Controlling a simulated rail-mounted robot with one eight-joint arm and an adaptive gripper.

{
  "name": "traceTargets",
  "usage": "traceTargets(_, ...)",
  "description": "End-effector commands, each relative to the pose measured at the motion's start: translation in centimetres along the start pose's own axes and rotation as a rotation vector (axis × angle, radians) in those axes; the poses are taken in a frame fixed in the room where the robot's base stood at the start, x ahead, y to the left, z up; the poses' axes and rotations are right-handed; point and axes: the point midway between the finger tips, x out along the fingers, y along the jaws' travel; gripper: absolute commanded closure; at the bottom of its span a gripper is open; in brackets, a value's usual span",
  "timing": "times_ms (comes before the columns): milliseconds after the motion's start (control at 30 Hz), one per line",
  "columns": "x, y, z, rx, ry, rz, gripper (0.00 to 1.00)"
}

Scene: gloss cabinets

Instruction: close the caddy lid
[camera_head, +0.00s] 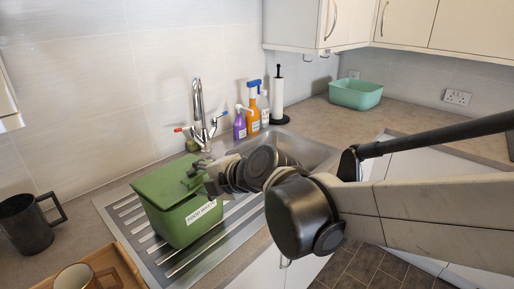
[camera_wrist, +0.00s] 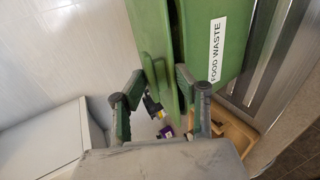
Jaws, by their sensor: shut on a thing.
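The green food waste caddy (camera_head: 190,222) stands on the steel drainer, with a white label on its front. Its green lid (camera_head: 160,182) lies over the top, seemingly near level; I cannot tell whether it meets the rim all round. In the wrist view the caddy body (camera_wrist: 213,40) is at the top, beside the lid (camera_wrist: 150,28). My gripper (camera_head: 199,174) is at the lid's right side. In the wrist view my gripper (camera_wrist: 160,78) has its fingers either side of a green projecting part of the lid, shut on it. The exact contact is partly hidden.
The tap (camera_head: 200,115) rises behind the caddy. Spray bottles (camera_head: 254,105) and a paper towel holder (camera_head: 278,95) stand behind the sink. A dark jug (camera_head: 25,225) and a wooden tray (camera_head: 118,262) with a mug are at left. A teal basin (camera_head: 355,94) sits farther back.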

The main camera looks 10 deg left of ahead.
Motion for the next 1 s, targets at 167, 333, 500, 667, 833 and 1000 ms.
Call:
traceTargets(167,0.0,-0.1,-0.1,-0.001,0.002,-0.002,0.63)
traceTargets(333,0.0,0.0,-0.1,0.000,0.002,-0.001,0.60)
traceTargets(500,-0.2,0.0,0.0,0.000,0.001,-0.001,0.60)
traceTargets(667,-1.4,0.0,0.0,0.001,0.000,-0.001,0.60)
traceTargets(833,-3.6,0.0,0.0,0.000,0.000,-0.001,0.60)
traceTargets(1000,-6.0,0.0,0.0,0.001,0.000,0.000,0.60)
